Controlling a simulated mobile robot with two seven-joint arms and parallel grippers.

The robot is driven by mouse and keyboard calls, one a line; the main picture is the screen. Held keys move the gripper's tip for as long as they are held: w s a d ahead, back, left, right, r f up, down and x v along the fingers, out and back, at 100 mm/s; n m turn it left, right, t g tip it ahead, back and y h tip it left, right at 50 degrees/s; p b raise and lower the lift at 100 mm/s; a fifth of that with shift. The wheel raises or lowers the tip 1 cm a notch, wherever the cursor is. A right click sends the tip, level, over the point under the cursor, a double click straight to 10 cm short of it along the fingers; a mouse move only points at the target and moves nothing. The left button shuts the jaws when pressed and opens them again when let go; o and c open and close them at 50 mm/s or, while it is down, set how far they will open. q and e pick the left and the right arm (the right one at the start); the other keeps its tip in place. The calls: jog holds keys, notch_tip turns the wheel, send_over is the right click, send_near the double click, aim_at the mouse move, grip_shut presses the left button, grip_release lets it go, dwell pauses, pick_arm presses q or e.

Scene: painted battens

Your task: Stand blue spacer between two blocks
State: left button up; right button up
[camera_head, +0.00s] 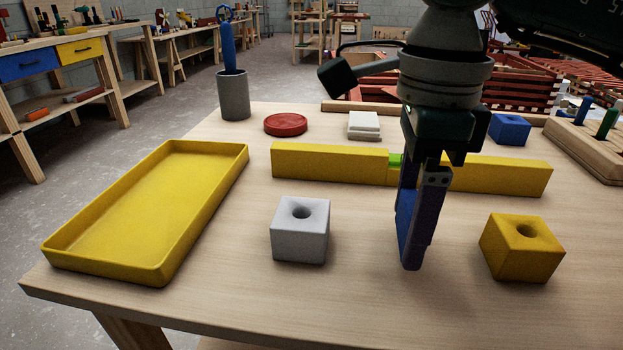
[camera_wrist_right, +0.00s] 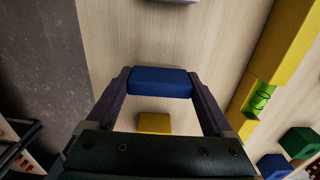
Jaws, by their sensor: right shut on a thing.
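My right gripper (camera_head: 411,262) points down between the white block (camera_head: 300,240) and the yellow block (camera_head: 520,260), each with a round hole on top. It is shut on the blue spacer (camera_head: 404,222), which shows partly behind the fingers. In the right wrist view the blue spacer (camera_wrist_right: 161,82) spans the gap between both fingers (camera_wrist_right: 161,85). The yellow block (camera_wrist_right: 154,122) also shows there, and a sliver of the white block is at the top edge. I cannot tell whether the spacer touches the table. My left gripper is not in view.
A yellow batten (camera_head: 330,162) with a green piece (camera_head: 395,159) lies behind the gripper. A yellow tray (camera_head: 66,258) is at left. A grey cup (camera_head: 233,95), red disc (camera_head: 286,124), white stack (camera_head: 364,125) and blue block (camera_head: 510,129) stand farther back. The table front is clear.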

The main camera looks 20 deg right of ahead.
jog(key=shift+f, duration=0.9)
jog(key=shift+f, duration=0.1)
jog(key=o, duration=1.1)
jog(key=shift+c, duration=0.2)
jog(key=shift+r, duration=0.35)
notch_tip(320, 180, up, 12)
jog(key=shift+f+p, duration=0.15)
jog(key=shift+p, duration=0.9)
